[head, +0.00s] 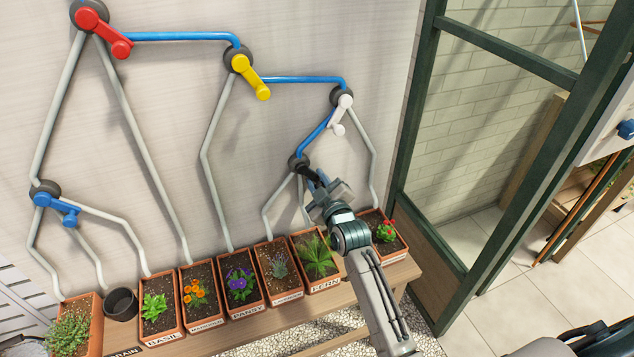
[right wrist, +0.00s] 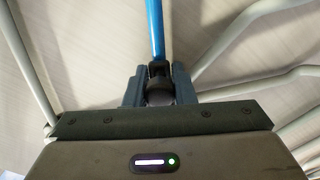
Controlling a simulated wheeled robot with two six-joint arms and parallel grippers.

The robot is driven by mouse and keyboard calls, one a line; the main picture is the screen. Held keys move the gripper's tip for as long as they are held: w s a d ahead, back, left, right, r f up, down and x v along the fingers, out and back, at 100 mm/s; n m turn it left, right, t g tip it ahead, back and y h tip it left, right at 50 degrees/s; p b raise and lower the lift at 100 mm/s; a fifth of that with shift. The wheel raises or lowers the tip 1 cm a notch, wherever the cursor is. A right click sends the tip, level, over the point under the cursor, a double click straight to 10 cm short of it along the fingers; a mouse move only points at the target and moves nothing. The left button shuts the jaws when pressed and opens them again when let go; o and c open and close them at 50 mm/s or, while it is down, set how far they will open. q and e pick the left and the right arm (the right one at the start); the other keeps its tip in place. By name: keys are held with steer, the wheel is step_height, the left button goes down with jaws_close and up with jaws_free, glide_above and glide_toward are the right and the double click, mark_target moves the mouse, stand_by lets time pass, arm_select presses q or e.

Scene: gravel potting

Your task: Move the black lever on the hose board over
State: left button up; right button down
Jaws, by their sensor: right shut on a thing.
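The black lever (head: 309,173) sits on a dark round valve (head: 297,161) at the lower right of the hose board (head: 160,90). It points down and to the right. My right gripper (head: 318,186) is at the lever's lower end, shut on it. In the right wrist view the black lever (right wrist: 159,72) is between the two fingers (right wrist: 158,85), with a blue pipe (right wrist: 155,30) running up from the valve. The lever's far end is hidden by the gripper. My left gripper is not in the head view.
Red (head: 117,45), yellow (head: 256,84), white (head: 340,122) and blue (head: 62,206) levers sit on other valves, joined by pipes. Below, a wooden bench (head: 230,342) holds several planted terracotta boxes and a dark pot (head: 121,303). A green door frame (head: 480,270) stands to the right.

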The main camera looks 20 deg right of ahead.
steer(key=c, duration=1.2)
jaws_free()
steer(key=shift+c, duration=0.2)
steer(key=shift+s, duration=0.25)
arm_select(q)
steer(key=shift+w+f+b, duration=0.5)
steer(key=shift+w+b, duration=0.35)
steer(key=shift+b, duration=0.15)
arm_select(e)
steer(key=s, duration=1)
steer(key=shift+d, duration=0.2)
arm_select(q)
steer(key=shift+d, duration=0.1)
arm_select(e)
steer(key=shift+s, duration=0.1)
